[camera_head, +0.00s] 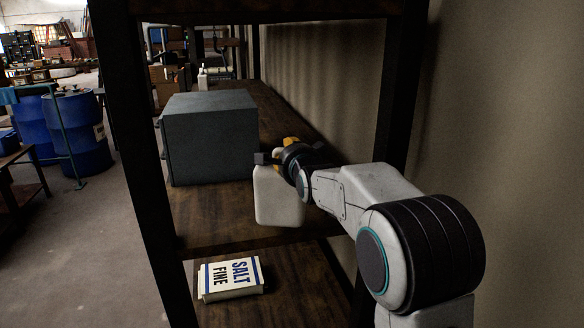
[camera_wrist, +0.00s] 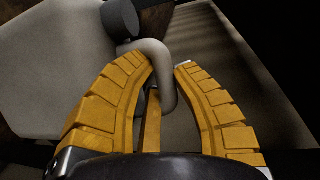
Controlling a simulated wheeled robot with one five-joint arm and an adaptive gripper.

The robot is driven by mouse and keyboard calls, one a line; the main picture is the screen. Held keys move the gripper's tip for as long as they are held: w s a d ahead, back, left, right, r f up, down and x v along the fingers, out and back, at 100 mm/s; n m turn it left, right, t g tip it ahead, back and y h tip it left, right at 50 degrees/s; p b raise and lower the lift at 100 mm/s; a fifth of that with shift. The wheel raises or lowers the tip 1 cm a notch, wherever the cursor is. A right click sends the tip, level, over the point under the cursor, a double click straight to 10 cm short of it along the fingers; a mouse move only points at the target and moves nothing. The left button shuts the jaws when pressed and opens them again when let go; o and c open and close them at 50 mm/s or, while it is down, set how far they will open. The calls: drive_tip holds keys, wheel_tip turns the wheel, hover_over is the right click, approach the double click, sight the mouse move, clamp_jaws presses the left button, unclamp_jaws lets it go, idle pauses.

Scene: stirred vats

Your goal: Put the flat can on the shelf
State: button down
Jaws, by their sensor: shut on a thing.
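The flat can (camera_head: 278,200) is pale, with a dark cap and a looped handle. It hangs upright below my gripper (camera_head: 288,147) at the front part of the middle shelf board (camera_head: 212,215). I cannot tell whether its base touches the board. In the wrist view the can's body (camera_wrist: 55,70) fills the left side. Its handle loop stands between the yellow fingers of my gripper (camera_wrist: 160,66), which are shut on it. My gripper and wrist hide part of the can's top in the head view.
A grey box (camera_head: 211,137) stands on the same board, left of the can. A salt packet (camera_head: 231,277) lies on the lower board. Dark shelf posts stand at left (camera_head: 128,150) and right (camera_head: 398,95). Blue barrels (camera_head: 80,135) stand on the floor at far left.

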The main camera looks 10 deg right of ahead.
sight(280, 186)
drive_tip(key=shift+d+f+b, duration=0.1)
drive_tip(key=shift+f+b, duration=1.05)
drive_tip(key=shift+f, duration=1)
drive_tip(key=c, duration=1.1)
unclamp_jaws()
drive_tip(key=shift+r, duration=0.2)
drive_tip(key=shift+s+f, duration=0.1)
